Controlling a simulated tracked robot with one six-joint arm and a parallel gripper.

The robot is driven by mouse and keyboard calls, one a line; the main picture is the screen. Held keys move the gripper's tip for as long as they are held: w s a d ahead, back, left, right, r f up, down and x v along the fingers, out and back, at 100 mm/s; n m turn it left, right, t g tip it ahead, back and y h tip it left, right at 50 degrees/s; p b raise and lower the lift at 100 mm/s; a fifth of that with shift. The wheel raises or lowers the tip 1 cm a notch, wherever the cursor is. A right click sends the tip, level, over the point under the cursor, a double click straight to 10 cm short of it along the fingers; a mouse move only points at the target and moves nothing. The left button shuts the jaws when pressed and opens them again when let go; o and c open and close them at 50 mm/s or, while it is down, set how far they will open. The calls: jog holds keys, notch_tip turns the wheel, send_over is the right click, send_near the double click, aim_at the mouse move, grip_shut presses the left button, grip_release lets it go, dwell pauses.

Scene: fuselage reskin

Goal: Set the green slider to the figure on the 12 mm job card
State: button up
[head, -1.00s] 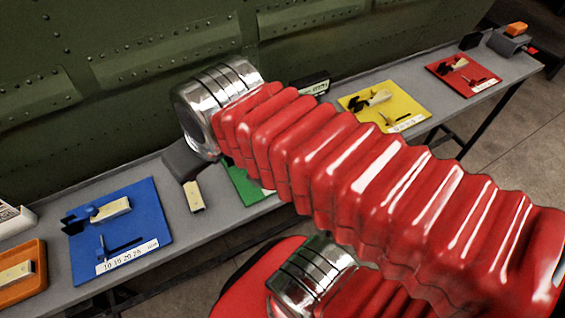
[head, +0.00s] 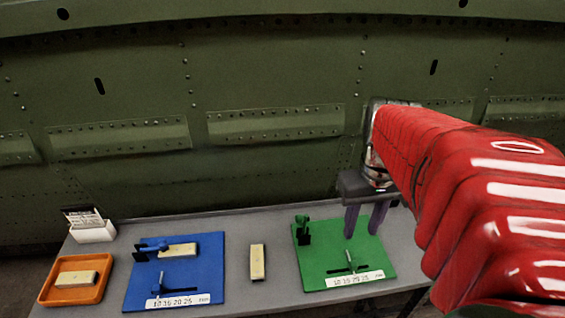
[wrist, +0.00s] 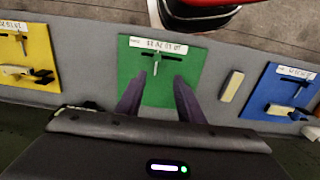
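The green board (head: 318,272) lies on the bench right of centre in the head view, with a slot, a slider (head: 350,260) standing in it, a white scale strip (head: 355,278) along its near edge and a green clamp (head: 303,230) at its far left. The wrist view also shows the green board (wrist: 160,95) and its slider (wrist: 156,64). My gripper (head: 364,230) is open and empty above the board's right part; its two purple fingers (wrist: 160,95) are apart. White cards (head: 88,217) stand in a holder at the far left; their writing is too small to read.
A blue board (head: 140,290) with a clamped pale block lies left of the green one. A loose pale block (head: 257,262) lies between them. An orange tray (head: 55,296) holds another block. A yellow board (wrist: 38,75) shows in the wrist view. The green fuselage wall (head: 250,60) rises behind.

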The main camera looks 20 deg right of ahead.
aim_at(354, 263)
jog(key=shift+s+d+f, duration=0.1)
jog(key=shift+s+d, duration=0.1)
jog(key=shift+d, duration=0.2)
notch_tip(354, 263, down, 14)
jog(key=shift+r, duration=0.1)
dwell(0.7)
jog(key=shift+c, duration=0.6)
grip_shut()
